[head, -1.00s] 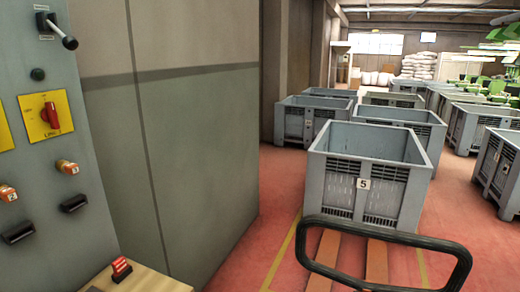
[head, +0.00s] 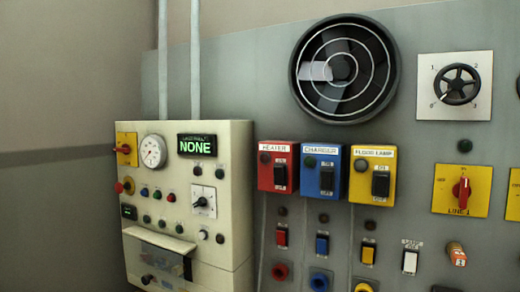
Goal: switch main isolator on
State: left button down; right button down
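No label reading main isolator can be made out. A red rotary switch on a yellow plate (head: 126,150) sits at the upper left of a cream control box (head: 238,235). A larger red rotary switch on a yellow plate marked LINE 1 (head: 461,190) is on the grey panel at the right, its handle about upright. Part of another yellow plate (head: 514,195) shows at the right edge. I cannot tell which of these is the main isolator. Neither of my grippers is in view.
The cream box has a gauge (head: 152,151) and a green display reading NONE (head: 197,145). Red heater (head: 278,165), blue charger (head: 320,169) and yellow flood lamp (head: 372,174) switch boxes stand beside it. A round fan (head: 343,68) and a numbered dial (head: 455,86) are above.

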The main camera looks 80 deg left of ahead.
aim_at(125, 148)
jog(key=u, duration=3.65)
jog(key=i+j, duration=0.2)
jog(key=j, duration=0.15)
jog(key=i+j, duration=0.15)
jog(key=j, duration=0.25)
jog(key=i+j, duration=0.2)
jog(key=j, duration=0.15)
jog(key=i+j, duration=0.2)
jog(key=j, duration=0.2)
jog(key=i+j, duration=0.15)
jog(key=j, duration=0.2)
